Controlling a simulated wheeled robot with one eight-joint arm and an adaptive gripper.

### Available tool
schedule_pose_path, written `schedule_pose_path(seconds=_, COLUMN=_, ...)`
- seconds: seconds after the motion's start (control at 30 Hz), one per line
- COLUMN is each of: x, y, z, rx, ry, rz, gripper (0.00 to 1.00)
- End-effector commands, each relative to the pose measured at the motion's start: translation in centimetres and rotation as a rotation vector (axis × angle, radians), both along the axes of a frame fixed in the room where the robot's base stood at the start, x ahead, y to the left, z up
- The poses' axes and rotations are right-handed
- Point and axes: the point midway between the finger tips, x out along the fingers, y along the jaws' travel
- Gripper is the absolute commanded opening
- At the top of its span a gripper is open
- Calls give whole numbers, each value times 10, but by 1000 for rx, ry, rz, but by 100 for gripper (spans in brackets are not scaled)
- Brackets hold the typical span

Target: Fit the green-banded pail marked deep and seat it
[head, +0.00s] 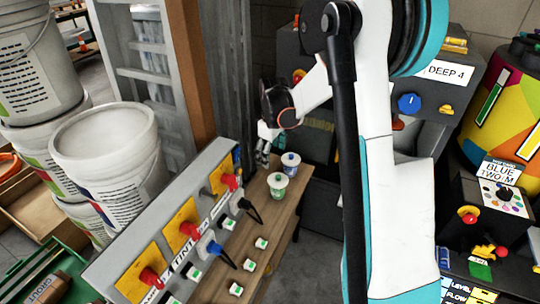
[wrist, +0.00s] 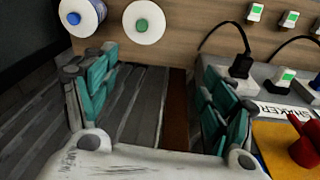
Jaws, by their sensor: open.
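A small white pail with green on it (head: 277,186) stands upright on the wooden bench top (head: 284,224). It also shows near the top of the wrist view as a round white shape with a green centre (wrist: 144,22). A similar small pail with blue (head: 290,165) stands just behind it, and at the upper left of the wrist view (wrist: 82,17). My gripper (wrist: 160,95) is open and empty, its teal-padded fingers apart. In the head view my gripper (head: 264,145) hangs behind and left of the pails, partly hidden. A dark box with a "DEEP 4" label (head: 445,72) stands at the back right.
A grey sloped panel (head: 185,230) with red knobs and yellow plates runs along the bench, with plugs and cables beside it. Large white buckets (head: 105,150) are stacked at left. A "BLUE TWO:M" box (head: 498,190) stands at right.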

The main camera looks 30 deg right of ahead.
Motion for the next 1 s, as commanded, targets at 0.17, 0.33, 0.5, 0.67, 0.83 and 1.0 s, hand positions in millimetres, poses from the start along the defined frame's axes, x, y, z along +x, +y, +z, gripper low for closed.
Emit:
schedule_pose_path(seconds=0.17, x=20, y=-27, z=-51, rx=7, ry=65, rz=66, gripper=77)
schedule_pose_path(seconds=0.33, x=25, y=-41, z=-87, rx=17, ry=106, rz=112, gripper=77)
schedule_pose_path(seconds=0.5, x=27, y=-47, z=-104, rx=21, ry=121, rz=132, gripper=77)
schedule_pose_path(seconds=0.67, x=26, y=-47, z=-119, rx=21, ry=124, rz=134, gripper=77)
schedule_pose_path(seconds=0.83, x=26, y=-47, z=-147, rx=21, ry=123, rz=133, gripper=77)
schedule_pose_path(seconds=1.0, x=27, y=-47, z=-178, rx=21, ry=123, rz=133, gripper=77)
